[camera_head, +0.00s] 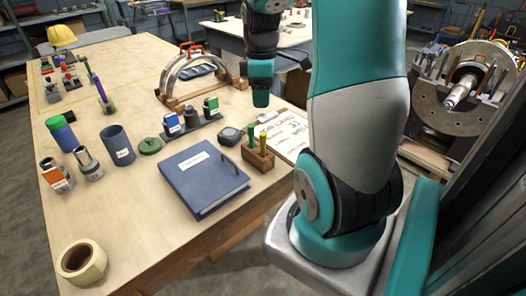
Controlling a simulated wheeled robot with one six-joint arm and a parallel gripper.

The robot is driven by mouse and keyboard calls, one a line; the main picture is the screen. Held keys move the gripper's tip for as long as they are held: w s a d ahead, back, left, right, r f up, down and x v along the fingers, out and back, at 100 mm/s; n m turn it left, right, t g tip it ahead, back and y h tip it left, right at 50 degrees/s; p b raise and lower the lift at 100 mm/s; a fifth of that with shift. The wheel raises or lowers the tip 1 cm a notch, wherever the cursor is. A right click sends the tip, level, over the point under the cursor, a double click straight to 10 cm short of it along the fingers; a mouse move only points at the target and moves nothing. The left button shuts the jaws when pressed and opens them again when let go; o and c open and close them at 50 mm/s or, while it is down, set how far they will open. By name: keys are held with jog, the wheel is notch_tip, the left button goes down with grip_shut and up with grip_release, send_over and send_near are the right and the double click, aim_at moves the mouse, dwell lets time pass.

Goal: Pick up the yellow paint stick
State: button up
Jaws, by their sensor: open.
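A yellow paint stick (263,141) stands upright in a small wooden block (257,161) near the right edge of the wooden table. A dark green stick (251,135) stands beside it in the same block. My gripper (261,101) is above and behind the block in this view, pointing down, apart from the yellow stick. It is open and nothing shows in it. The fingers are small and hard to make out. The lower part of the yellow stick is hidden inside the block.
A blue binder (200,178) lies left of the block. A clipboard with paper (288,131) lies to its right, and a tape measure (230,136) is behind it. A tape roll (82,262) sits at the front left.

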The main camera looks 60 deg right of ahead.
jog(key=p, duration=0.1)
send_near(263, 144)
jog(key=f, duration=0.5)
jog(key=shift+w+d+f, duration=0.2)
jog(key=shift+w+f, duration=0.05)
jog(key=shift+w, duration=0.15)
jog(key=shift+s+d+f+p, duration=0.15)
jog(key=shift+f+p, duration=0.9)
jog(key=shift+f, duration=1.6)
grip_shut()
